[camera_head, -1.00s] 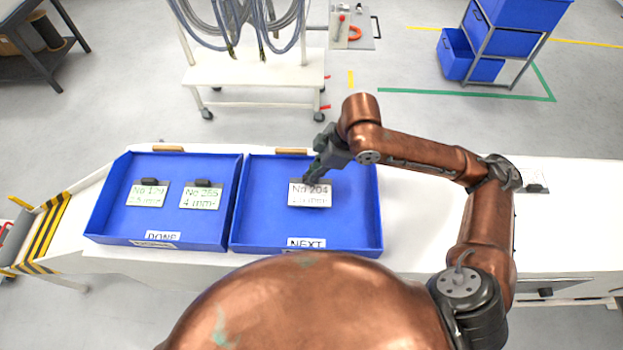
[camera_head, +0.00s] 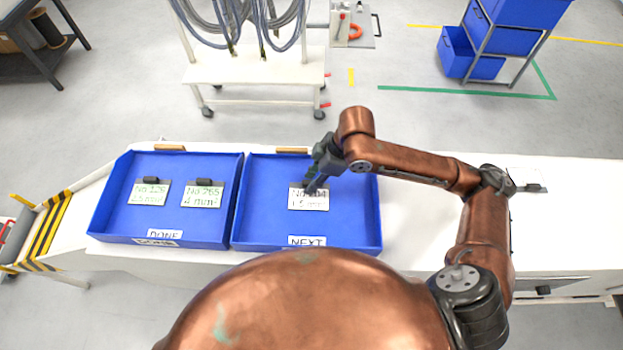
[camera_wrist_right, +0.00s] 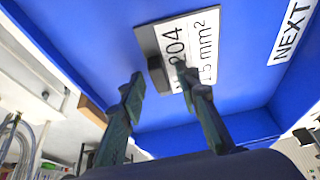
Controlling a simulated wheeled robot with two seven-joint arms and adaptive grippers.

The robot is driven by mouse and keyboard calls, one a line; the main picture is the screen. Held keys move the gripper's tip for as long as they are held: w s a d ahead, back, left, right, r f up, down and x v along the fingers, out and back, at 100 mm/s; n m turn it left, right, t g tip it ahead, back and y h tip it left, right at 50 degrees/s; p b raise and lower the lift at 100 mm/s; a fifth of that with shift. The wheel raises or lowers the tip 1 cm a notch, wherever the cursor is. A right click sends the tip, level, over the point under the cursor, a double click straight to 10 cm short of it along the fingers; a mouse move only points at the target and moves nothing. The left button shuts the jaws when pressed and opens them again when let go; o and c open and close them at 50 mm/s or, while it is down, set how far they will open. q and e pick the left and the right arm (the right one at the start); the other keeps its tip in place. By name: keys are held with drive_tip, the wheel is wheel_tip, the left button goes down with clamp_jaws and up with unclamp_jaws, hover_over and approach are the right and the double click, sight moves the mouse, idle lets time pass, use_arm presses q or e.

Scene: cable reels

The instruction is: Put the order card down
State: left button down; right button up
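The order card (camera_head: 309,201), white with "No 204" and a dark clip, is in the blue NEXT tray (camera_head: 355,225). It appears to lie on the tray floor. It also shows in the right wrist view (camera_wrist_right: 205,45), with its clip near the fingertips. My right gripper (camera_head: 317,186) is over the card's upper edge and hides part of it. In the right wrist view its two fingers (camera_wrist_right: 163,86) are spread apart, with the clip in the gap between and beyond them. My left gripper is not in view.
The blue DONE tray (camera_head: 120,225) stands left of the NEXT tray and holds two cards, No 129 (camera_head: 150,194) and another (camera_head: 202,195). A white cable trolley (camera_head: 255,70) stands behind.

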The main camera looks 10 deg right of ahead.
drive_tip(key=v, duration=1.2)
drive_tip(key=shift+r+b, duration=0.15)
drive_tip(key=shift+b, duration=0.25)
drive_tip(key=shift+a, duration=0.1)
